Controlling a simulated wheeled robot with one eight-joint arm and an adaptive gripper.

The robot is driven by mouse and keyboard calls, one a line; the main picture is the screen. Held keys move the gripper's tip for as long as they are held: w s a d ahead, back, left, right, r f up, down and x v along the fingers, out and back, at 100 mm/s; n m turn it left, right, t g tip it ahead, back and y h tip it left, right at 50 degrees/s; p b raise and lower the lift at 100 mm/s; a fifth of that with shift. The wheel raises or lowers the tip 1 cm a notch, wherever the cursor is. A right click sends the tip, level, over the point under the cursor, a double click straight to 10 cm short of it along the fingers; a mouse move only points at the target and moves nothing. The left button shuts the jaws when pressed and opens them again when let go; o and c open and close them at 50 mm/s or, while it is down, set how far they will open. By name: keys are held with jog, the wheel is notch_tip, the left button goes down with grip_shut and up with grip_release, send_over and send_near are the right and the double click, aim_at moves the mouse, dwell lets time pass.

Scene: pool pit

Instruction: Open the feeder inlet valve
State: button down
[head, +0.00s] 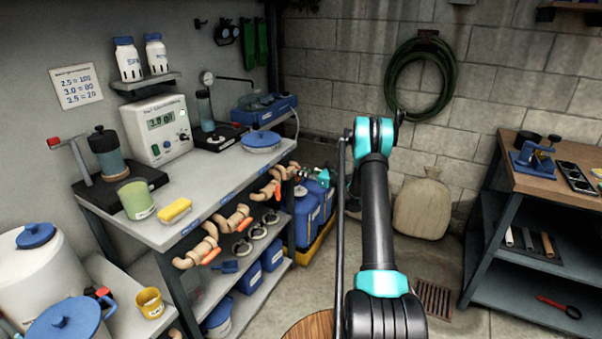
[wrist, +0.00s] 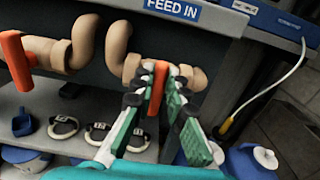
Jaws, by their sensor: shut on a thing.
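The feeder inlet valve is a tan curved pipe (wrist: 188,78) with an orange-red lever handle (wrist: 157,88), under a blue "FEED IN" label (wrist: 172,9) in the wrist view. The lever points down along the picture, slightly tilted, between my fingers. My gripper (wrist: 158,84) is shut on this lever, with its green-padded fingers on either side. The fingers hide parts of the lever and pipe. In the head view my gripper is small and partly hidden at the far end of the bench.
Another tan valve with an orange handle (wrist: 15,60) is left of it in the wrist view. Similar valves line the bench front (head: 170,234). Blue jugs (head: 305,215) stand in a yellow tray below. A wooden-topped bench (head: 545,178) stands at the right.

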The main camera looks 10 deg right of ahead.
jog(key=n, duration=0.5)
jog(key=s+n, duration=0.1)
jog(key=n, duration=0.2)
jog(key=shift+s+a+f+n, duration=0.1)
jog(key=shift+a+f+n, duration=0.2)
jog(key=shift+a, duration=0.1)
jog(key=n, duration=0.4)
jog(key=shift+s+a+f+n, duration=0.1)
jog(key=shift+s+f+n, duration=0.05)
jog(key=shift+f+n, duration=0.15)
jog(key=shift+s+f+n, duration=0.1)
jog(key=shift+f+n, duration=0.1)
jog(key=shift+n, duration=0.9)
jog(key=shift+f+n, duration=0.2)
jog(key=shift+n, duration=0.9)
jog(key=c, duration=1.5)
grip_release()
jog(key=shift+c, duration=0.2)
